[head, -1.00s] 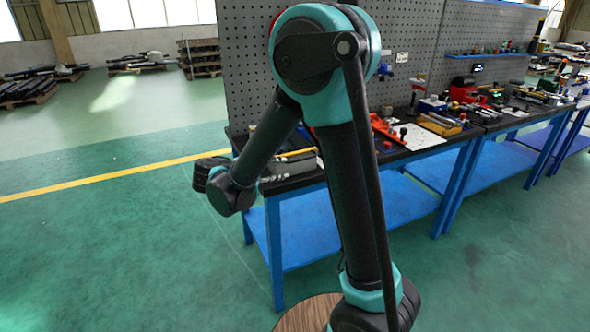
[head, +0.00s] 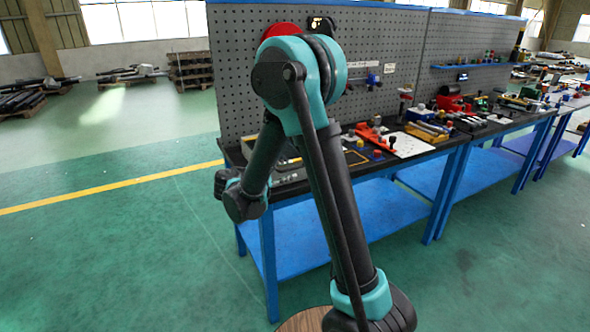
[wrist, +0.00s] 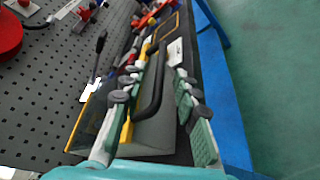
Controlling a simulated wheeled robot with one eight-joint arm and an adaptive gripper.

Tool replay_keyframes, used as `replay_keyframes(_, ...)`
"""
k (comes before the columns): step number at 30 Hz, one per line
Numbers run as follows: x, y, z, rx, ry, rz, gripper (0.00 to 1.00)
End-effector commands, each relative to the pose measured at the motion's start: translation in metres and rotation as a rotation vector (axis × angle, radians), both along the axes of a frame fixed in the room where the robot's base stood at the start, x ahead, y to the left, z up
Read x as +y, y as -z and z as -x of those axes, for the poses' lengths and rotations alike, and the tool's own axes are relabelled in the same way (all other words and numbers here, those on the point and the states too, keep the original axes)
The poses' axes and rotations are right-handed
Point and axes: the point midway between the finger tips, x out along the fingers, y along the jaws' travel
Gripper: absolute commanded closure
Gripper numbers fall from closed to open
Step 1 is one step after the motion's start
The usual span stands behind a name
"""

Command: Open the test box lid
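In the wrist view my gripper (wrist: 158,76) is open, with its green-and-grey fingers spread wide apart. Between and beyond the fingers lies a dark grey box-like thing (wrist: 152,136) with a long black handle (wrist: 151,88) and a yellow strip along its left side. It may be the test box with its lid, but I cannot tell for sure. The fingers look empty, and I cannot tell whether they touch it.
A black-topped workbench (head: 432,156) with blue legs carries several tools, including a red tool (head: 372,134). A grey pegboard (head: 237,70) stands along its back; a red round thing (wrist: 9,36) hangs there. Open green floor lies left and in front.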

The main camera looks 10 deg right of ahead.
Motion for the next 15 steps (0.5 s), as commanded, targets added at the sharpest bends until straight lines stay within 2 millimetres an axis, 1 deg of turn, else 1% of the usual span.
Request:
replay_keyframes(1,-0.008,0.002,-0.005,-0.001,0.002,0.000,0.69)
replay_keyframes(3,-0.017,0.004,-0.011,0.000,0.003,-0.001,0.69)
replay_keyframes(6,-0.025,0.007,-0.018,-0.001,0.002,0.000,0.69)
replay_keyframes(10,-0.031,0.009,-0.023,0.000,0.000,0.000,0.69)
replay_keyframes(15,-0.033,0.009,-0.025,0.000,-0.001,-0.001,0.69)
